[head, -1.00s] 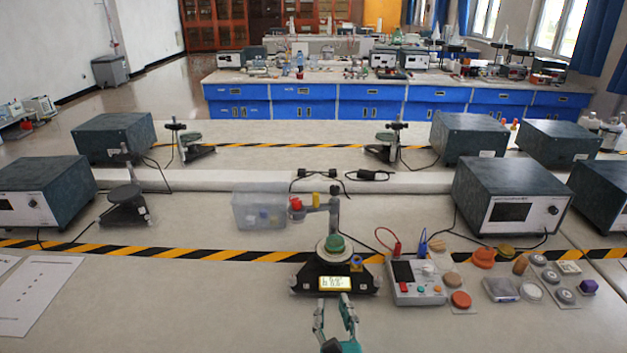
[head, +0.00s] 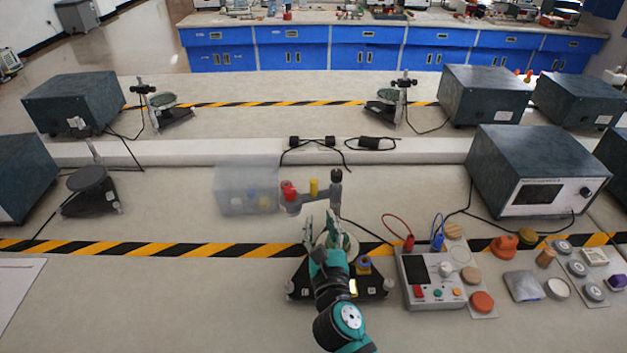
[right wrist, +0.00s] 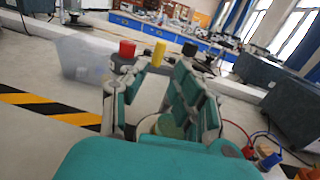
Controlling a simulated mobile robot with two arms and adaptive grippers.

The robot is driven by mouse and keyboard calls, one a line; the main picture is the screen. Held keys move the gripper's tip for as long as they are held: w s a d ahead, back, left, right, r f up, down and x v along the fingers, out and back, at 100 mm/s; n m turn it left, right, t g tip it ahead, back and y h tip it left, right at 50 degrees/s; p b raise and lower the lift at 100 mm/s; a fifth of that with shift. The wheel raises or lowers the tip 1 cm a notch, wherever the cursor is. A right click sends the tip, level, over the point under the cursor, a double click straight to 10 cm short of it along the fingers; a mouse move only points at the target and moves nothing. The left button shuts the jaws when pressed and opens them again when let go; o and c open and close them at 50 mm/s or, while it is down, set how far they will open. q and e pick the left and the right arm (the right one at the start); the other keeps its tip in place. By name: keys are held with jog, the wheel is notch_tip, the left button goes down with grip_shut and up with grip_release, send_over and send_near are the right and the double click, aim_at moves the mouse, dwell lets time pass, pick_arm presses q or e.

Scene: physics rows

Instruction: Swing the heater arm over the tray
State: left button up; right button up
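The heater arm (head: 312,194) is a grey bar on an upright post, with a red knob (head: 289,190) at its left end and a yellow knob beside it. It points left from the post, behind the stand. It also shows in the right wrist view, with red (right wrist: 127,49) and yellow knobs past my fingertips. The tray (head: 349,246) is a round pale plate on the black stand (head: 300,285), mostly hidden by my gripper. My right gripper (head: 322,222) is over the tray, just in front of the heater arm. Its fingers are apart, with nothing visibly gripped. My left gripper is out of view.
A clear bin (head: 245,190) stands left of the heater arm. A control box (head: 432,280) with red and blue leads and several small discs lie right of the stand. A large instrument (head: 537,178) stands behind them. The bench left of the stand is clear.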

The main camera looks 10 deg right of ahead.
aim_at(314, 187)
jog(key=w, duration=0.8)
jog(key=w+d, duration=0.1)
jog(key=w, duration=0.3)
jog(key=shift+d, duration=0.1)
jog(key=shift+w+f, duration=0.1)
jog(key=shift+w, duration=0.45)
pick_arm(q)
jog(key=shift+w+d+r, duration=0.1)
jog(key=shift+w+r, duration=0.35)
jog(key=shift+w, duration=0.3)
